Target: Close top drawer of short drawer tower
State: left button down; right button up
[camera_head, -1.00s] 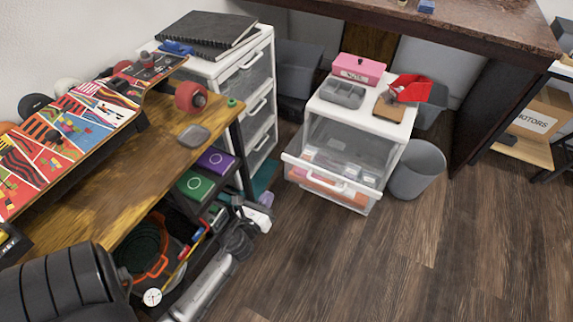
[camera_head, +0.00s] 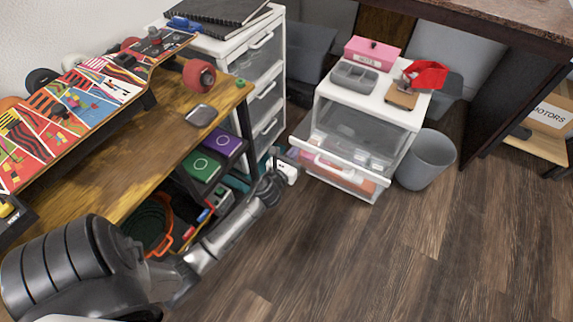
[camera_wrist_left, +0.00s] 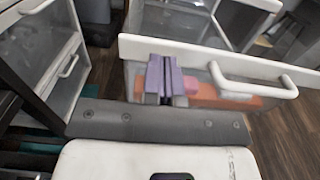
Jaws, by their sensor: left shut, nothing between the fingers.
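The short drawer tower (camera_head: 408,118) is white with clear panels and stands on the floor right of centre. A drawer (camera_head: 338,163) is pulled out towards me, with a white rim, a curved handle and small items inside. In the left wrist view this drawer's front (camera_wrist_left: 222,55) spans the picture, with its handle right of the fingers. My left gripper (camera_head: 284,165) is shut and empty, just left of the drawer front in the head view. Its purple fingertips (camera_wrist_left: 165,78) overlap the drawer front in the wrist view; I cannot tell whether they touch. My right gripper is not in view.
A tall drawer tower (camera_head: 268,75) stands left of the short one. The wooden workbench (camera_head: 165,140) fills the left. A grey bin (camera_head: 425,160) stands right of the short tower. A pink box (camera_head: 372,52), grey tray (camera_head: 354,77) and red item lie on top. The front floor is clear.

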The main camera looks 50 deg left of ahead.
pick_arm(q)
jog(key=shift+x, duration=1.15)
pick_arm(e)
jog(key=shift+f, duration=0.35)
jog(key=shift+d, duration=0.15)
